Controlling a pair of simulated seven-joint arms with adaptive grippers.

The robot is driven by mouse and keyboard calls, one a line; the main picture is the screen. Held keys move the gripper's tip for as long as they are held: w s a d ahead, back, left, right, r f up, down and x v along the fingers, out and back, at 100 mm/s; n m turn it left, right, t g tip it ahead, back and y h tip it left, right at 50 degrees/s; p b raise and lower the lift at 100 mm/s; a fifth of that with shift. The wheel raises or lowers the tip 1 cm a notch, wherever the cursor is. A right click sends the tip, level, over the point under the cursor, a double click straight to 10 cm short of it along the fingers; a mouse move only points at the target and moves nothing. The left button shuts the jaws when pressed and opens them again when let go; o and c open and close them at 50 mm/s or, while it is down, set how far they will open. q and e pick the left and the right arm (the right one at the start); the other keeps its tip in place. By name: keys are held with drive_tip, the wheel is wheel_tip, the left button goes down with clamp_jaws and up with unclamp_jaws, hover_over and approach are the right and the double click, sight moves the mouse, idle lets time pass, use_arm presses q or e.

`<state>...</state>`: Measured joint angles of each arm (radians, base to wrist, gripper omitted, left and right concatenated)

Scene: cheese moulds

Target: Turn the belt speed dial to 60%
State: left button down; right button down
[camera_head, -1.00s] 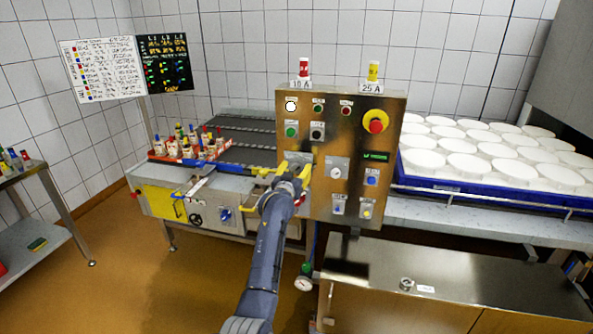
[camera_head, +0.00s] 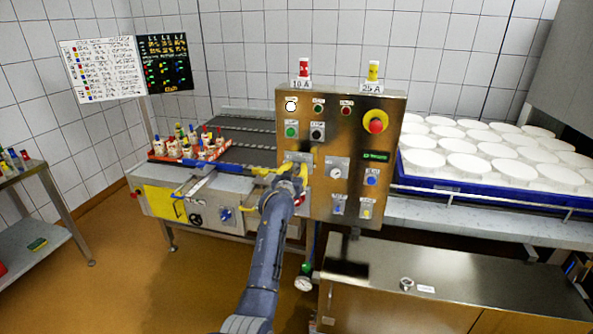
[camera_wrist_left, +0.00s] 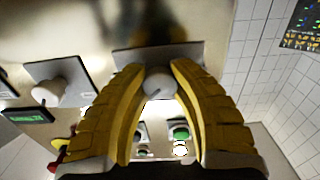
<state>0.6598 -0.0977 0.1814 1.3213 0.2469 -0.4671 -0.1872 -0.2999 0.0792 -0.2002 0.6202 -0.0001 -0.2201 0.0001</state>
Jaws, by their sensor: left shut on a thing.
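My left gripper (camera_head: 289,178) has its yellow fingers against the left side of the steel control panel (camera_head: 320,210). In the left wrist view the gripper (camera_wrist_left: 160,88) is shut on a round pale dial (camera_wrist_left: 160,82), one finger on each side of it. The dial stands on a grey square plate (camera_wrist_left: 130,62); its scale and label cannot be read. In the head view the fingers hide this dial. A second pale dial (camera_head: 336,172) sits to the right on the panel and also shows in the wrist view (camera_wrist_left: 48,92). My right gripper is not in view.
The panel also carries a red-and-yellow stop button (camera_head: 376,122), a small green display (camera_head: 376,156) and several buttons. A conveyor with a red crate (camera_head: 170,157) of bottles lies left. A blue tray (camera_head: 470,187) of white moulds lies right.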

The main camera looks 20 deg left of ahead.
use_arm(q)
drive_tip(key=shift+f, duration=0.15)
drive_tip(key=n, duration=0.4)
drive_tip(key=shift+d+f+n, duration=0.1)
drive_tip(key=shift+n, duration=2.2)
drive_tip(key=shift+d+f, duration=0.1)
drive_tip(key=c, duration=1.4)
unclamp_jaws()
drive_tip(key=o, duration=0.4)
drive_tip(key=shift+r, duration=0.2)
drive_tip(key=s, duration=0.7)
drive_tip(key=shift+s, duration=0.3)
drive_tip(key=shift+f, duration=0.1)
